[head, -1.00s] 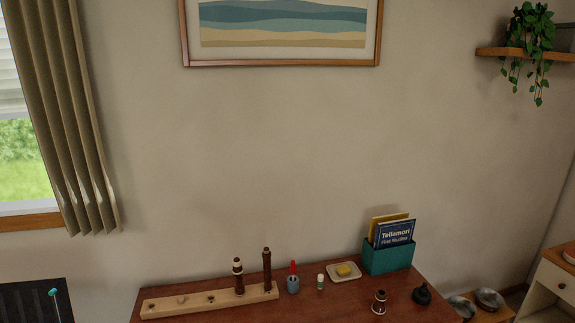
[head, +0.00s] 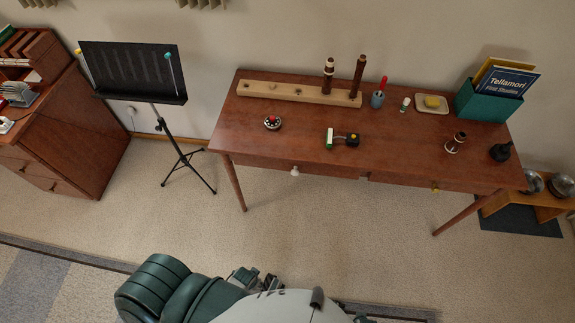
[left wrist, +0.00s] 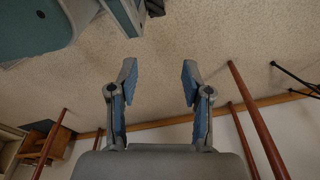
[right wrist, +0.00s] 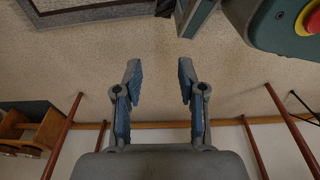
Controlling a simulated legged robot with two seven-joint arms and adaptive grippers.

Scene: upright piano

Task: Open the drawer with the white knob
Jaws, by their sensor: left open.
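The white knob (head: 295,171) sits on the front of the left drawer (head: 270,163) of the brown wooden desk (head: 225,122). That drawer looks shut. A yellow knob (head: 435,188) is on the right drawer (head: 405,182), which also looks shut. My left gripper (left wrist: 159,82) is open and empty in the left wrist view, with carpet beyond its fingers. My right gripper (right wrist: 159,80) is open and empty in the right wrist view. Both are apart from the knobs, and no knob shows in either wrist view. I cannot clearly make out either gripper in the head view.
A music stand (head: 133,72) stands left of the desk, its tripod (head: 187,165) near the desk leg. A brown cabinet (head: 80,140) is farther left. The desktop holds a wooden rack (head: 285,91), a teal file box (head: 487,105) and small items. Carpet before the desk is clear.

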